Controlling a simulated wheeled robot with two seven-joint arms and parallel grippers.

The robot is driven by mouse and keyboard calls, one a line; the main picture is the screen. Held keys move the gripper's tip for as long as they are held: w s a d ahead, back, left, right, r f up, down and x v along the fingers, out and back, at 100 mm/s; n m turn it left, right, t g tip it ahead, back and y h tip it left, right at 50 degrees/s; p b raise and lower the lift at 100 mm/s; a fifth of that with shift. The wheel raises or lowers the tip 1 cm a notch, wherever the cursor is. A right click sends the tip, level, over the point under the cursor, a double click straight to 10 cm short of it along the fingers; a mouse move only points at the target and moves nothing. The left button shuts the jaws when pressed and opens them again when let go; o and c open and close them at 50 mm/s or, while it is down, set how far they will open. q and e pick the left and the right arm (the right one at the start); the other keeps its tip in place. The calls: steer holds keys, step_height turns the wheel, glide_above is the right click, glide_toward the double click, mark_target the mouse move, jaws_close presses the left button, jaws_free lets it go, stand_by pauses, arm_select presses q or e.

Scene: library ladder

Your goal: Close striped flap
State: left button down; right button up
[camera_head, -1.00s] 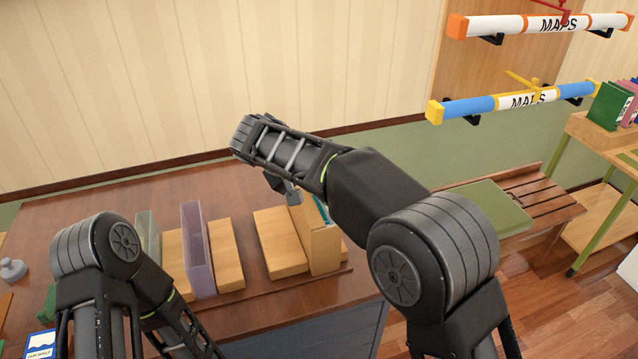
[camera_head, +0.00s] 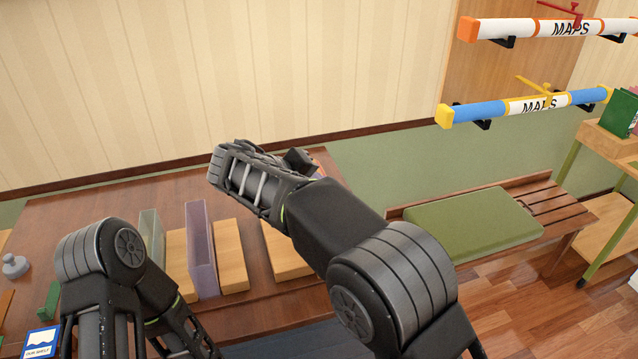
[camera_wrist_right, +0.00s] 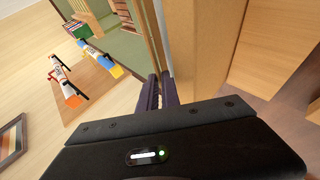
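I cannot pick out a striped flap in either view. In the head view my right arm reaches across the dark wooden cabinet top (camera_head: 100,205), and its wrist hides part of the right end. My right gripper (camera_wrist_right: 158,93) shows in the right wrist view with its two dark fingers close together, only a thin pale gap between them. It is beside the edge of a light wooden panel (camera_wrist_right: 199,45); I cannot tell whether it touches. My left arm is low at the left in the head view, and its gripper is out of the picture.
A purple upright holder (camera_head: 201,250), a pale green holder (camera_head: 151,240) and light wooden blocks (camera_head: 230,256) stand on the cabinet top. A bench with a green cushion (camera_head: 470,224) is to the right. Map tubes (camera_head: 525,105) hang on the wall. Open floor lies at lower right.

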steer(key=o, duration=0.3)
steer(key=shift+o, duration=0.2)
steer(key=shift+f, duration=0.1)
